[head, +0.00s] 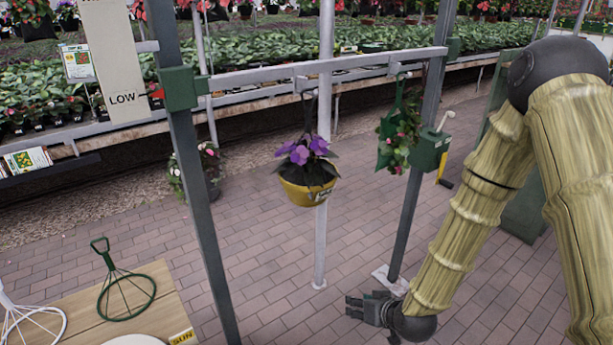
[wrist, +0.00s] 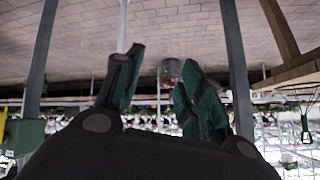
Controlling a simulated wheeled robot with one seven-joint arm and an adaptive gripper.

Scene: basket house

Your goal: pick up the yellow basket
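The yellow basket (head: 309,194) hangs from the grey rail by a dark hanger in the middle of the head view. It holds a plant with purple flowers and dark leaves, and has a small label on its side. My gripper (head: 352,306) is low in the head view, below and to the right of the basket and apart from it. The wrist view shows its two green-padded fingers (wrist: 160,62) spread with nothing between them, so it is open and empty. I cannot make out the yellow basket in the wrist view, which looks upside down.
The grey rail (head: 270,74) spans two dark posts, with a pale pole (head: 323,150) behind the basket. A green hanging planter (head: 398,135) and green box (head: 429,150) are to the right. A wooden table (head: 75,310) with wire stands is lower left. Brick floor is open below the basket.

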